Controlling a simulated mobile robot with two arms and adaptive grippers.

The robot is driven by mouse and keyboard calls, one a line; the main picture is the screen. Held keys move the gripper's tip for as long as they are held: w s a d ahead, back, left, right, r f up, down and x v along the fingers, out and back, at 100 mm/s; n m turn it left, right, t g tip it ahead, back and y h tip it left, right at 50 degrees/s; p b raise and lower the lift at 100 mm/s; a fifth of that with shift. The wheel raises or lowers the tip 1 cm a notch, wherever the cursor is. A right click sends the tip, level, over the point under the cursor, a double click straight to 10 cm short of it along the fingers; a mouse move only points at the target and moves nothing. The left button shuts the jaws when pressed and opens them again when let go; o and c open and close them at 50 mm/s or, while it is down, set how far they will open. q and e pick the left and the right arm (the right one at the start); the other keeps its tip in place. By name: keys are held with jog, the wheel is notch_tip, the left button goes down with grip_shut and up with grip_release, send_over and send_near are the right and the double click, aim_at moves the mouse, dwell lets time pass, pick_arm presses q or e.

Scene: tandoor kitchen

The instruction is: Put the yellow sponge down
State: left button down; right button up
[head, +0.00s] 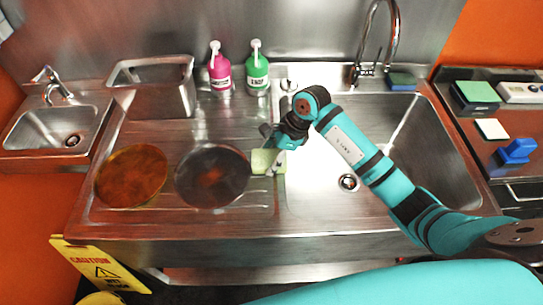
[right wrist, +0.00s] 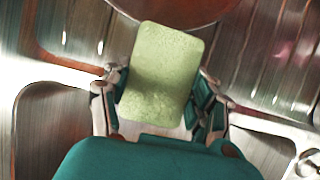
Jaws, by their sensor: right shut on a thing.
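The yellow sponge (head: 263,162) looks pale yellow-green and is in my right gripper (head: 279,150), beside the dark round pan and near the left edge of the big sink basin. In the right wrist view the sponge (right wrist: 163,75) sits between the two fingers of the right gripper (right wrist: 160,105), which are shut on its sides. Its far end is close to the rim of a round pan. I cannot tell whether the sponge touches the drainboard. My left gripper is not in view.
A dark pan (head: 212,176) and a copper-brown pan (head: 131,176) lie on the ribbed drainboard (head: 235,216). A steel bin (head: 153,88), a pink bottle (head: 220,72) and a green bottle (head: 257,72) stand behind. The sink basin (head: 330,205) is right. A blue-green sponge (head: 402,81) lies by the faucet.

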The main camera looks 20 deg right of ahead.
jog(key=shift+f, duration=0.35)
jog(key=o, duration=1)
jog(key=shift+r, duration=0.15)
jog(key=shift+r, duration=0.1)
jog(key=shift+r+p, duration=0.4)
jog(key=shift+p, duration=0.05)
jog(key=b+v, duration=0.3)
jog(key=v, duration=0.8)
jog(key=shift+d+r, duration=0.25)
jog(key=shift+r, duration=0.05)
